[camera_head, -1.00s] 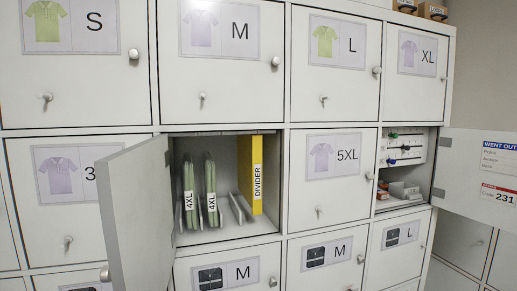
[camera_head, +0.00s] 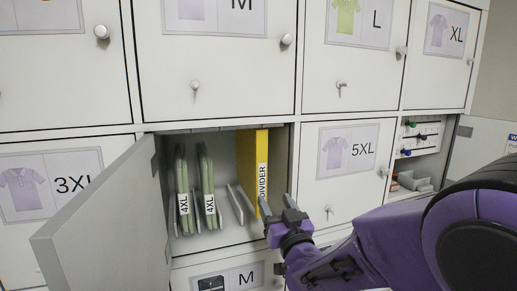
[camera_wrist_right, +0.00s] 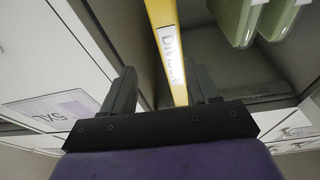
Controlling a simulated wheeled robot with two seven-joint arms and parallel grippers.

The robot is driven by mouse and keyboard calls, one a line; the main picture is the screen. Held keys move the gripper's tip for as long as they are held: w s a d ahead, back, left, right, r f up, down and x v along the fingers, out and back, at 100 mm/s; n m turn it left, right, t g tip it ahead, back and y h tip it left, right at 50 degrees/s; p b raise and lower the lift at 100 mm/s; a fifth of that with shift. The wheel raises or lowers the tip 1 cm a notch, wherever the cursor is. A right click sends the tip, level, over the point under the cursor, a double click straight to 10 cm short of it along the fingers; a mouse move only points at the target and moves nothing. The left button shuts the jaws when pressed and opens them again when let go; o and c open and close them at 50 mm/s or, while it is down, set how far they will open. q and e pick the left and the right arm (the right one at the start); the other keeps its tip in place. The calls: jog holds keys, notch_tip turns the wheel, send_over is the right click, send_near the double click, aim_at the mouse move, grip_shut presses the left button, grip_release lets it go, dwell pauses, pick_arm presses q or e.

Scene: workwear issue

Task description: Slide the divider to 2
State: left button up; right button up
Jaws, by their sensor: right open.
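The yellow divider (camera_head: 247,170) stands upright near the right side of the open 4XL compartment, with the word DIVIDER on its front edge. My right gripper (camera_head: 277,206) is open and empty in front of the compartment's lower right, close to the divider's lower front edge. In the right wrist view, the divider (camera_wrist_right: 163,32) reaches down between the two spread fingers (camera_wrist_right: 163,95); I cannot tell whether either finger touches it. No number 2 mark is readable. My left gripper is not in view.
Two green packs (camera_head: 183,190) labelled 4XL stand left of the divider, with thin grey plates (camera_head: 236,203) between. The open door (camera_head: 105,225) juts out at the left. The closed 5XL door (camera_head: 345,165) is on the right. Another open compartment (camera_head: 420,160) is farther right.

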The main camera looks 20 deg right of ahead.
jog(key=n+t, duration=0.1)
jog(key=t, duration=0.1)
send_near(263, 153)
jog(key=w, duration=0.2)
jog(key=shift+y, duration=0.4)
jog(key=x, duration=0.6)
jog(key=r+x, duration=0.1)
jog(key=x, duration=0.2)
jog(key=shift+w+r, duration=0.1)
jog(key=shift+w, duration=0.05)
jog(key=shift+w+r, duration=0.15)
jog(key=shift+w, duration=0.3)
jog(key=shift+c, duration=0.6)
jog(key=shift+w, duration=0.1)
grip_shut()
jog(key=shift+d, duration=0.1)
